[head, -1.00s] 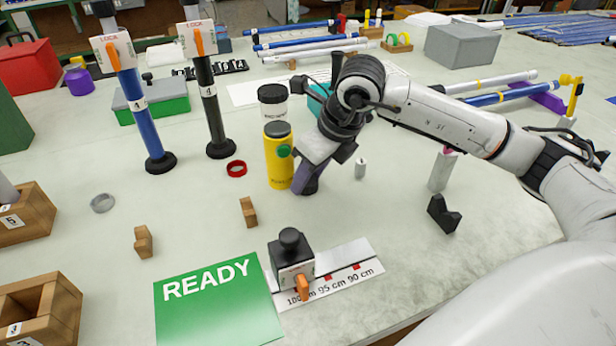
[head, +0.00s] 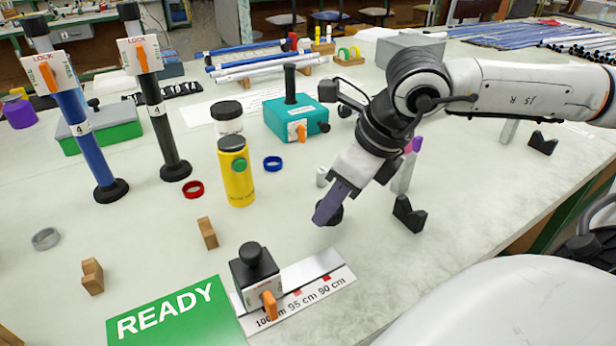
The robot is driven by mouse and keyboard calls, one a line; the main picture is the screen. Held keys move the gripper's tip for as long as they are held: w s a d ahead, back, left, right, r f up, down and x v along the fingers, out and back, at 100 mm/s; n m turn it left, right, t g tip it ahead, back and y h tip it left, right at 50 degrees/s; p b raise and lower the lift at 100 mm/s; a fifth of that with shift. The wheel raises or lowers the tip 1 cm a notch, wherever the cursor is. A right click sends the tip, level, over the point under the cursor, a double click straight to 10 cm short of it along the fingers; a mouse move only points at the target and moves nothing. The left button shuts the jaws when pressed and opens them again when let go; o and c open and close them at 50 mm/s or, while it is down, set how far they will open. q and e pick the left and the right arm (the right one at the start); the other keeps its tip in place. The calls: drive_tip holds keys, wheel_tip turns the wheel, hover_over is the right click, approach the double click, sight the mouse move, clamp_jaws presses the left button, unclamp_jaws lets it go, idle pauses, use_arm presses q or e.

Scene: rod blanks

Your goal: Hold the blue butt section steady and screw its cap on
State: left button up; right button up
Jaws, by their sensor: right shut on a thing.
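A blue butt section (head: 84,138) stands upright at the left, with a black foot on the table and a white LOCK clamp (head: 47,73) with an orange lever near its top. A similar black section (head: 160,125) stands beside it. My right gripper (head: 327,210) points down at the middle of the table, right of the yellow bottle. It is shut on a small dark round piece (head: 336,215), mostly hidden behind the fingers; I cannot tell if this is the cap. My left gripper is out of view.
A black stop block (head: 254,267) sits on the ruler (head: 320,277) in front. A black V-rest (head: 409,213) stands to the right.

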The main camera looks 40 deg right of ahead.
drive_tip(key=shift+s+d+b, duration=0.15)
drive_tip(key=shift+s+d, duration=0.05)
drive_tip(key=shift+s, duration=0.55)
drive_tip(key=shift+s+d+b, duration=0.15)
drive_tip(key=shift+s+d, duration=0.05)
drive_tip(key=shift+s, duration=0.55)
drive_tip(key=shift+s+d+b, duration=0.15)
drive_tip(key=shift+s+d, duration=0.05)
drive_tip(key=shift+s, duration=0.55)
